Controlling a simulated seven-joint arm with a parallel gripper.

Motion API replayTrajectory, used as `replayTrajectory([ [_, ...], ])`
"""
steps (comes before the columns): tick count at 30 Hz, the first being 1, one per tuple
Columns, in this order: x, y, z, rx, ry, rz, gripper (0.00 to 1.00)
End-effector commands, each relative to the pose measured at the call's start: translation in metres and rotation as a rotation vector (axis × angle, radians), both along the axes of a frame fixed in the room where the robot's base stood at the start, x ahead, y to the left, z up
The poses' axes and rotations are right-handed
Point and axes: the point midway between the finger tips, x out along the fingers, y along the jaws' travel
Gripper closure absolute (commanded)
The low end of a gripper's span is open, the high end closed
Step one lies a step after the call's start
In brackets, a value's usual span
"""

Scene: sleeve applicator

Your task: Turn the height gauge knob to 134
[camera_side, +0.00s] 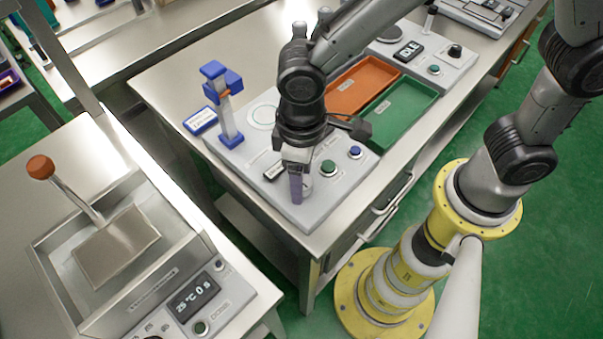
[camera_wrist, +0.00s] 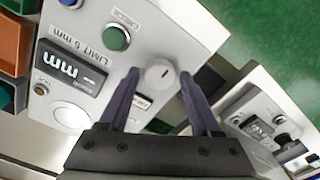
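The grey round knob (camera_wrist: 160,73) with a dark pointer mark is on the light grey gauge panel (camera_wrist: 185,30). My gripper (camera_wrist: 159,76) points down at it, with one dark finger on each side and visible gaps, so it looks open. In the side view my gripper (camera_side: 300,190) is low over the panel's front corner and mostly hides the knob. The gauge display (camera_wrist: 70,66) shows a dash and "mm", with "LIMIT 5 mm" printed beside it. The blue and grey height gauge post (camera_side: 228,118) stands at the panel's back left.
A green button (camera_wrist: 117,38) and a blue button (camera_side: 355,152) sit on the panel near the knob. An orange tray (camera_side: 362,88) and a green tray (camera_side: 402,112) lie behind. A separate bench with a heated bath (camera_side: 100,250) stands at left.

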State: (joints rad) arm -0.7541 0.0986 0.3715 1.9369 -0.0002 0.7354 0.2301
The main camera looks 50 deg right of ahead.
Motion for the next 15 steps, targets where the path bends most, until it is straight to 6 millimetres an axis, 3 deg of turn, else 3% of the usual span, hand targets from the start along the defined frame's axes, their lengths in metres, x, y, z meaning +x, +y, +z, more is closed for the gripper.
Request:
replayTrajectory([
  [11, 0.0, 0.0, 0.001, 0.001, -0.001, 0.001, 0.23],
  [15, 0.001, 0.001, 0.014, 0.004, -0.005, 0.001, 0.23],
])
